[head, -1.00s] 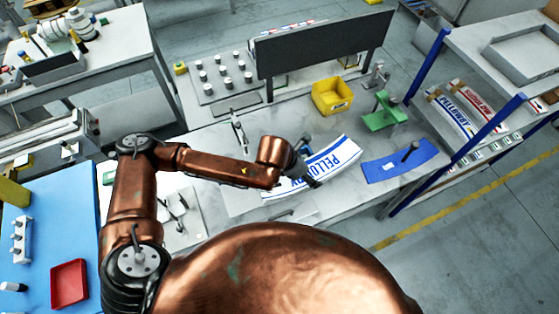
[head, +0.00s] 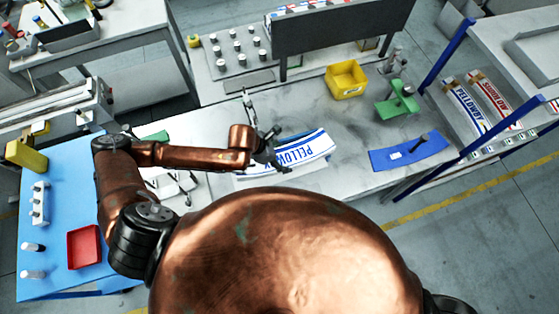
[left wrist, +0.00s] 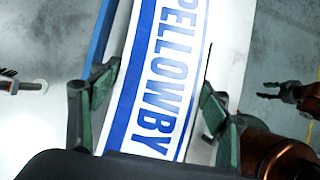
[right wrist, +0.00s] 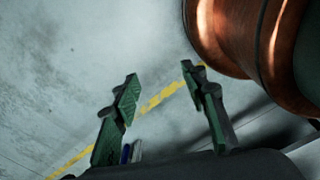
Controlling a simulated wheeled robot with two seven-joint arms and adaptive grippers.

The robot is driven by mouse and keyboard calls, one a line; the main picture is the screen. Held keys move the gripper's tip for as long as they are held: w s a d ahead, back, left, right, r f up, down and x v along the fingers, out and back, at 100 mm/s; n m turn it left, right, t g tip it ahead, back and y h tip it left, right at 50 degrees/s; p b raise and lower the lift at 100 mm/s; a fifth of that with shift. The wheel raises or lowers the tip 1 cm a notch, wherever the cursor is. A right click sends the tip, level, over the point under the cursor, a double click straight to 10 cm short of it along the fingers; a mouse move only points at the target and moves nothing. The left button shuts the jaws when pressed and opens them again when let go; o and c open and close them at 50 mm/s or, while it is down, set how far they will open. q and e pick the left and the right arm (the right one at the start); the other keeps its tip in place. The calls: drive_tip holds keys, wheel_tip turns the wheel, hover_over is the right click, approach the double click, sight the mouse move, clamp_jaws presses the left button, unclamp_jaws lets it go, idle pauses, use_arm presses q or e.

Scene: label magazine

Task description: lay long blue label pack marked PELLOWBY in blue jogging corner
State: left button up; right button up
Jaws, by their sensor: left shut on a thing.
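The long curved label pack (head: 316,148) is white with blue bands and blue PELLOWBY lettering. In the left wrist view the pack (left wrist: 158,82) runs between the two fingers of my left gripper (left wrist: 158,95). My left gripper (head: 270,152) is shut on it in the head view, over the grey bench; I cannot tell how high the pack is. The blue jogging corner (head: 430,150) is a blue curved plate with a dark post, lying on the bench to the right, apart from the pack. My right gripper (right wrist: 160,95) is open and empty, with floor behind it.
A yellow bin (head: 346,80) and a green tool (head: 396,100) stand behind the blue corner. A dark panel (head: 340,38) stands farther back. A shelf at right holds another PELLOWBY pack (head: 467,108) and a red-lettered pack (head: 496,100). Bare bench lies between pack and corner.

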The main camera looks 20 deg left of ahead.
use_arm(q)
drive_tip(key=shift+s+a+f+p, duration=0.35)
drive_tip(key=shift+s+a+f, duration=0.15)
drive_tip(key=shift+s+f, duration=0.25)
drive_tip(key=shift+w+f+p, duration=0.2)
drive_tip(key=shift+f+p, duration=0.25)
drive_tip(key=shift+f, duration=0.7)
drive_tip(key=shift+w, duration=0.1)
drive_tip(key=shift+s, duration=0.25)
drive_tip(key=shift+w+f+b, duration=0.1)
drive_tip(key=shift+f+b, duration=0.25)
drive_tip(key=shift+f, duration=0.2)
use_arm(e)
drive_tip(key=w, duration=0.2)
drive_tip(key=w+r, duration=0.1)
drive_tip(key=shift+w+a+r+t, duration=0.1)
drive_tip(key=shift+w+a+t, duration=0.1)
drive_tip(key=shift+a+t, duration=0.1)
use_arm(q)
drive_tip(key=o, duration=1.7)
use_arm(e)
drive_tip(key=shift+s, duration=0.45)
use_arm(q)
drive_tip(key=shift+o, duration=0.2)
